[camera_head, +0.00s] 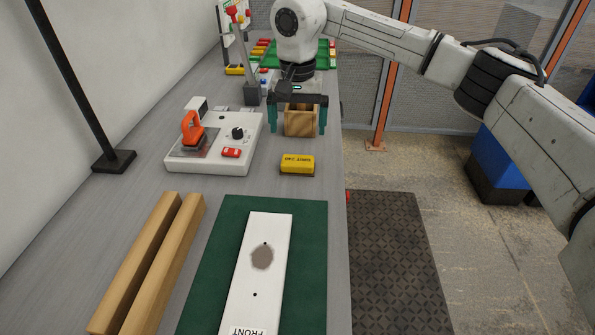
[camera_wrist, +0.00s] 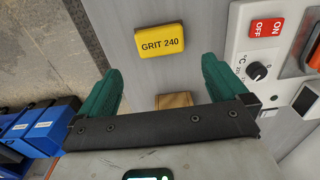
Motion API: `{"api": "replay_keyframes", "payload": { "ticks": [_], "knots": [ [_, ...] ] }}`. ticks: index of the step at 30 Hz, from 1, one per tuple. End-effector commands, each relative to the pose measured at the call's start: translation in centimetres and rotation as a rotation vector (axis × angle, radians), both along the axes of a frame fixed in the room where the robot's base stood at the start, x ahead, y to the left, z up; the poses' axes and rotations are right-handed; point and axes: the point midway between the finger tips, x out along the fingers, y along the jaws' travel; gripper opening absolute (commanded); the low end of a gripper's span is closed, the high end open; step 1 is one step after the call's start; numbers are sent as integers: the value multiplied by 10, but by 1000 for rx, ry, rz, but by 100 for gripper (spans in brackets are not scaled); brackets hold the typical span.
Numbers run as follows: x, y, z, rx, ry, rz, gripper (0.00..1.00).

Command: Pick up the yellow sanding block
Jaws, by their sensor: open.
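The yellow sanding block (camera_head: 297,163) lies on the grey workbench, right of the white control box and behind the green mat. Its label reads "GRIT 240" in the wrist view, where the block (camera_wrist: 160,42) lies ahead of the fingertips, roughly between their lines. My gripper (camera_head: 298,132) is open and empty, with its green fingers apart above the bench, farther back than the block. The fingers (camera_wrist: 163,85) also show in the wrist view, not touching the block. A wooden box (camera_head: 300,120) shows between and behind the fingers, partly hidden by my gripper.
The white control box (camera_head: 215,158) with an orange-handled tool (camera_head: 192,130) stands left of the block. The green mat (camera_head: 313,225) bears a white board (camera_head: 270,240). Two wooden bars (camera_head: 150,260) lie at left. Bare bench surrounds the block; the bench edge is to its right.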

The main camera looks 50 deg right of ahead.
Motion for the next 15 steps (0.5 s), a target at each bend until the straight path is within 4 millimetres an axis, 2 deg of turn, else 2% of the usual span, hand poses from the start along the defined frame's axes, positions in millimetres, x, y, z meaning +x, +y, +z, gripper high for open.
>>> {"api": "replay_keyframes", "payload": {
  "ticks": [6,15],
  "knots": [
    [0,1,-33,2,2,0,100],
    [0,2,-57,3,1,-1,100]
  ]
}}
